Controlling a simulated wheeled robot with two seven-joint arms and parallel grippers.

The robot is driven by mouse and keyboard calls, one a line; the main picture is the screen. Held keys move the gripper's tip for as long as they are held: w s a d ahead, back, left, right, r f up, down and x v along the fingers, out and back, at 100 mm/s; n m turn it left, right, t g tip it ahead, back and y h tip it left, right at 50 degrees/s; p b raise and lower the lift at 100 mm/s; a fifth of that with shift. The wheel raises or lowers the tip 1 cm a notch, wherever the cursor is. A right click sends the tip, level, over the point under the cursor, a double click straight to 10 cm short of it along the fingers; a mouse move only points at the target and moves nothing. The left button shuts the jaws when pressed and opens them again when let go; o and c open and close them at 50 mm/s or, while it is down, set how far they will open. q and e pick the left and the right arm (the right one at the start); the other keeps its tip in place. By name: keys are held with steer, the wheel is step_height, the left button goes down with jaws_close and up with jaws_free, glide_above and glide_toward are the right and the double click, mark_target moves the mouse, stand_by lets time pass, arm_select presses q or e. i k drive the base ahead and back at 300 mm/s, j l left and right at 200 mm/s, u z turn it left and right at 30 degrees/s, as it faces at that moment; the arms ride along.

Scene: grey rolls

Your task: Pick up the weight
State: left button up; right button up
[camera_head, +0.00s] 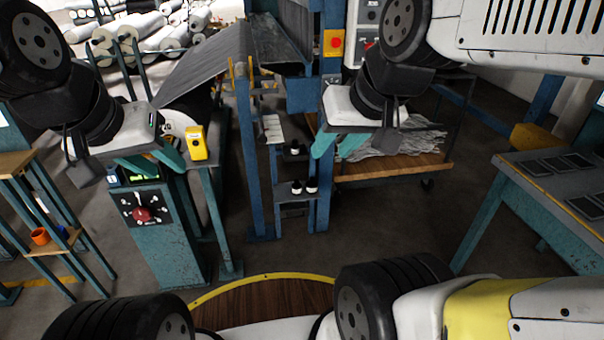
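Small dark objects with pale parts, which may be weights, stand on the narrow blue stand at the centre: one on the upper shelf (294,148) and a pair on the lower shelf (298,188). I cannot tell which one is the weight. My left gripper (158,163) hangs at the left, over the teal control post. Its teal fingers look apart, with nothing seen between them. My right gripper (334,151) hangs just right of the stand, with its teal fingers apart and nothing seen between them. Neither gripper is seen touching these objects.
A wooden cart (392,166) with crumpled grey material stands behind my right gripper. A teal table (540,180) is at right, a shelf (50,245) at left. Floor before the stand is clear.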

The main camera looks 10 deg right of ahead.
mark_target(294, 148)
steer(key=i+z, duration=0.2)
steer(key=i, duration=0.35)
steer(key=i+j+z, duration=0.2)
steer(key=i, duration=0.35)
steer(key=i+j+z, duration=0.2)
steer(key=i, duration=0.35)
